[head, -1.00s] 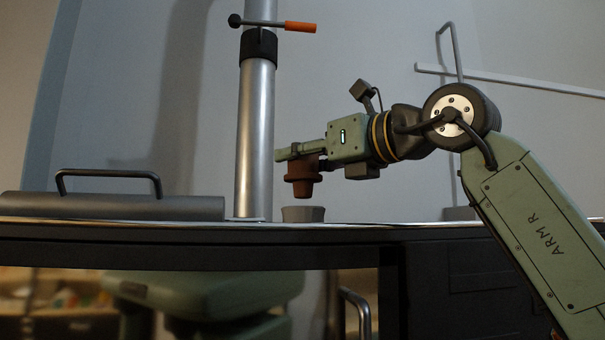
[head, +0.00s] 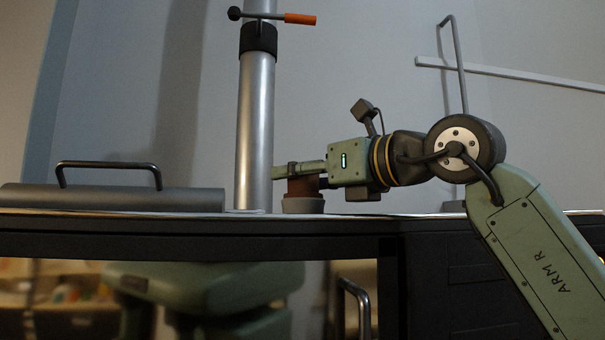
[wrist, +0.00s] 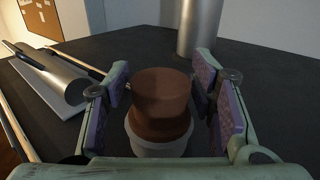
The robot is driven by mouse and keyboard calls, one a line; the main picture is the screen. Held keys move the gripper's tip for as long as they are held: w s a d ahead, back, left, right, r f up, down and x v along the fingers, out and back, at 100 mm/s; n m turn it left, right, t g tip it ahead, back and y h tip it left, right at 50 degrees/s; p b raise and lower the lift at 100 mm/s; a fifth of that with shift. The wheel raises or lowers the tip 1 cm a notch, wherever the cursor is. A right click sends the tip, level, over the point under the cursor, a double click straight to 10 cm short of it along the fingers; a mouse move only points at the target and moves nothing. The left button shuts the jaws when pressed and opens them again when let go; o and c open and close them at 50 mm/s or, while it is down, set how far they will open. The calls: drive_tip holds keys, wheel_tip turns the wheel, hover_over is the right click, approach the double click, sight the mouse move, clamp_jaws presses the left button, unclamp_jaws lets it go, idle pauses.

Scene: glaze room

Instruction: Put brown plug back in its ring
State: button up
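The brown plug (wrist: 162,90) stands upright in its pale grey ring (wrist: 160,146) in the wrist view, its lower part hidden inside the ring. The head view also shows the plug (head: 302,187) down in the ring (head: 303,205) on the dark bench top. My gripper (wrist: 163,84) is around the plug's upper part, one purple-padded finger on each side. The fingers look open, with a gap at the right side and a narrow one at the left. In the head view my gripper (head: 296,169) sits low and hides the plug's top.
A metal post (head: 256,130) with an orange-handled clamp (head: 299,19) rises close behind my gripper. A grey cover with a black handle (head: 110,198) lies at the left of the bench (head: 190,226). Bench space right of the ring looks clear.

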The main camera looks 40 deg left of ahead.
drive_tip(key=shift+o, duration=0.5)
drive_tip(key=shift+r, duration=0.2)
drive_tip(key=shift+d, duration=0.3)
drive_tip(key=d, duration=0.3)
drive_tip(key=d+b, duration=0.1)
drive_tip(key=d, duration=0.3)
drive_tip(key=s+d+b, duration=0.1)
drive_tip(key=d, duration=0.3)
drive_tip(key=shift+d+r, duration=0.1)
drive_tip(key=shift+d, duration=0.15)
